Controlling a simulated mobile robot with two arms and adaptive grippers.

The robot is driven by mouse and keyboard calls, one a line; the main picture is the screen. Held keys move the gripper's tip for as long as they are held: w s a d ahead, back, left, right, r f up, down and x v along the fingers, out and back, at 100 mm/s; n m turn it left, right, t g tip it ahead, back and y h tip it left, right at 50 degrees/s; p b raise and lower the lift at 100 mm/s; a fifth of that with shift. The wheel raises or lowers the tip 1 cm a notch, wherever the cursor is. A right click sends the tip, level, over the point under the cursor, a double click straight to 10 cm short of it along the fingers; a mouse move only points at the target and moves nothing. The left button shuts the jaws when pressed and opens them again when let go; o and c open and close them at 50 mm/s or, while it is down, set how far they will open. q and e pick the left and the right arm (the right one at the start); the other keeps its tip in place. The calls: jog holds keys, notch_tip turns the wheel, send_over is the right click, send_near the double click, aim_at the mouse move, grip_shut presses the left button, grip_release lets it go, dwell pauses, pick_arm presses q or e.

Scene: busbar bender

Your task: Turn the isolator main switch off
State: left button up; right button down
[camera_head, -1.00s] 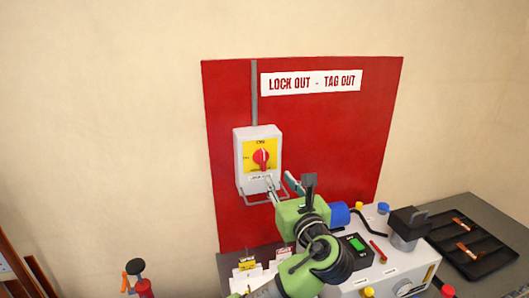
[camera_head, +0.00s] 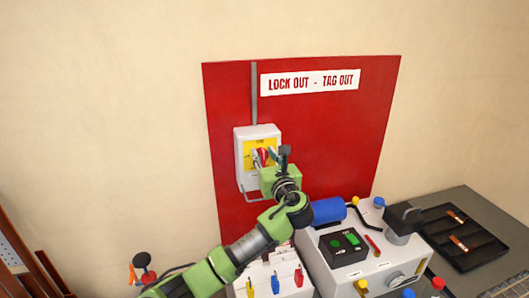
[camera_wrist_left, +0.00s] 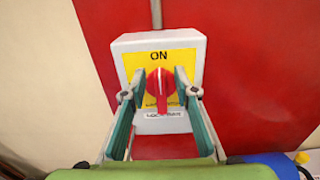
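The isolator main switch (camera_head: 243,165) is a light grey box with a yellow plate on the red board. Its red rotary knob (camera_wrist_left: 160,80) has a white mark pointing up towards the word ON. My left gripper (camera_wrist_left: 159,96) is open in front of the switch, with one finger on each side of the knob. A gap shows between each finger and the knob in the left wrist view. In the head view the left gripper (camera_head: 265,157) partly hides the knob and plate. My right gripper is not in view.
The red board (camera_head: 330,140) carries a "LOCK OUT - TAG OUT" sign (camera_head: 311,82). Below stands the grey bender unit (camera_head: 380,268) with a blue cylinder (camera_head: 328,210) and a green-button box (camera_head: 343,246). A black tray (camera_head: 478,252) lies at the right.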

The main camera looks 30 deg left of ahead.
pick_arm(q)
jog(key=shift+a, duration=0.1)
jog(key=c, duration=0.6)
grip_shut()
